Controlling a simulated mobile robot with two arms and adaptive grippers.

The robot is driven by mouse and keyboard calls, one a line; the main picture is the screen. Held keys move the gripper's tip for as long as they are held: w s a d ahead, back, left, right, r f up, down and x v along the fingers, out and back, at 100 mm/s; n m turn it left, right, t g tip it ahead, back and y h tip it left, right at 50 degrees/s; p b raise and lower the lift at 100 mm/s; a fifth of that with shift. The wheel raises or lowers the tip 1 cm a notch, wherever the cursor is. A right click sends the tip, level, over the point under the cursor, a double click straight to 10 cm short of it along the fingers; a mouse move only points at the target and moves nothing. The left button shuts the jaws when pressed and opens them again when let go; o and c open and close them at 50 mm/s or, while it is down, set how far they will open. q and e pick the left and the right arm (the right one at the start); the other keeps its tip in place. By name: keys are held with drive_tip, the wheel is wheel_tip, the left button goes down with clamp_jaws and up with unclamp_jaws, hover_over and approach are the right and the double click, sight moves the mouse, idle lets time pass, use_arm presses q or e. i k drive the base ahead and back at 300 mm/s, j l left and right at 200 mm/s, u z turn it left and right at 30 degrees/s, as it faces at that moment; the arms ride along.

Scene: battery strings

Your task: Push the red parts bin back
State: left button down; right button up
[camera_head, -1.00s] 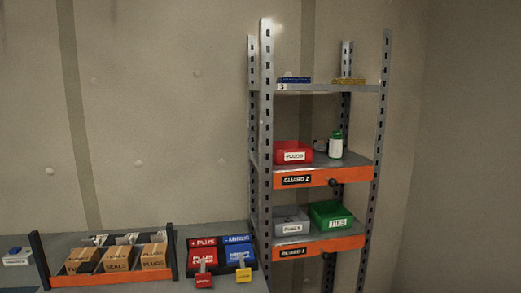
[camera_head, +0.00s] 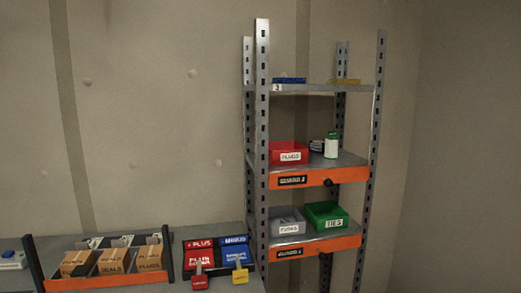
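The red parts bin (camera_head: 289,152), with a white label reading like "PLUGS", sits on the middle shelf (camera_head: 340,163) of the metal rack. It stands at the left end of that shelf, near the front left post. Its labelled front faces me, close to the shelf's orange front rail. Neither of my grippers shows in the head view.
A white-and-green bottle (camera_head: 331,146) and a dark item stand right of the red bin. An orange rail (camera_head: 318,177) edges the shelf. Grey (camera_head: 286,223) and green (camera_head: 326,215) bins sit below. A bench with boxes (camera_head: 112,262) and padlocks (camera_head: 240,275) stands left.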

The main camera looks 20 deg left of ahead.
sight(284, 152)
drive_tip(key=j+z, duration=0.9)
drive_tip(key=j, duration=0.25)
